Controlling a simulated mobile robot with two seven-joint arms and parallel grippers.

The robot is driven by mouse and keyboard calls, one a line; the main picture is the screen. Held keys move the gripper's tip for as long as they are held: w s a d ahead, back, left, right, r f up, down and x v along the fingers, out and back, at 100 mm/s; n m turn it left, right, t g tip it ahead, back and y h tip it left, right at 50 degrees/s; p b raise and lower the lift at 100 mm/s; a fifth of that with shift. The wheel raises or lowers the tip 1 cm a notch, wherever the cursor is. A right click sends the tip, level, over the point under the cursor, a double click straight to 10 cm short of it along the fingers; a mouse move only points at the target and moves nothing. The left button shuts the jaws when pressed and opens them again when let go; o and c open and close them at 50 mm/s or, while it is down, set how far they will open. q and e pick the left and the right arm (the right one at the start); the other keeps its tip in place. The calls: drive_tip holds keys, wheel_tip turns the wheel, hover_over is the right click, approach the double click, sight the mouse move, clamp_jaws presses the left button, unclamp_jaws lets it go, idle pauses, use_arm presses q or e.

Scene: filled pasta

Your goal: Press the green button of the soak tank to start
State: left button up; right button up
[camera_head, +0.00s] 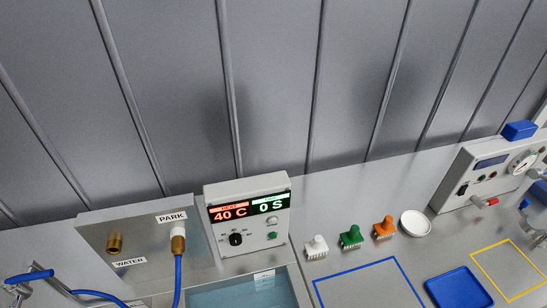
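The soak tank's grey control box (247,215) stands at the middle of the bench. Its display (248,208) reads 40 C in red and 0 S in green-white. The green button (272,236) is at the lower right of its front, below a pale round button (271,221) and right of a black knob (236,239). The tank's water basin (240,293) lies in front, cut by the lower edge.
Left of the box is a metal panel (137,238) with WATER and PARK labels and a blue hose (178,280).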

use_arm(q)
clamp_jaws()
use_arm(e)
drive_tip(key=shift+d, duration=0.1)
idle(0.6)
use_arm(q)
drive_tip(key=shift+s, duration=0.1)
